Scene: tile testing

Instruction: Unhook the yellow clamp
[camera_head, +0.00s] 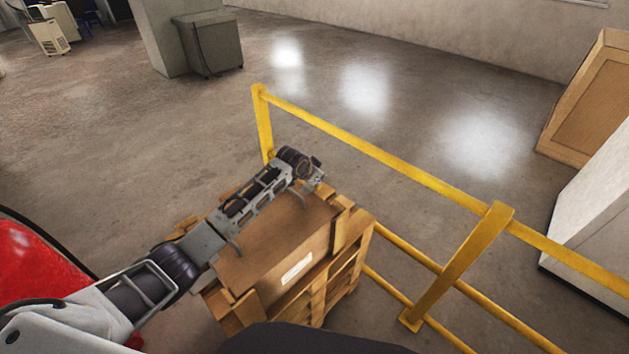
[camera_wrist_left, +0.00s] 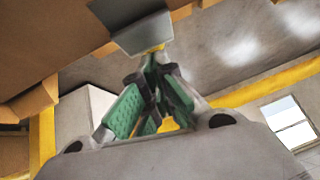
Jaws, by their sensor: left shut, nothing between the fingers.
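My left arm crosses over the wooden crate in the head view, and my left gripper (camera_head: 314,178) is at its far end, by the crate's far edge. In the left wrist view the gripper (camera_wrist_left: 153,72) shows its green-padded fingers shut and empty. The fingertips are close to a grey metal piece (camera_wrist_left: 134,32). A small yellow bit (camera_wrist_left: 155,48) shows between that piece and the fingertips. I cannot tell whether it is the yellow clamp or whether the fingers touch it. No clamp shows clearly in the head view. My right gripper is not in view.
The wooden crate (camera_head: 268,258) stands below my arm. A yellow railing (camera_head: 372,149) runs just behind and right of it. A red object (camera_head: 28,262) is at the left edge. A grey cabinet (camera_head: 213,45) stands at the back. Open floor lies at the upper left.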

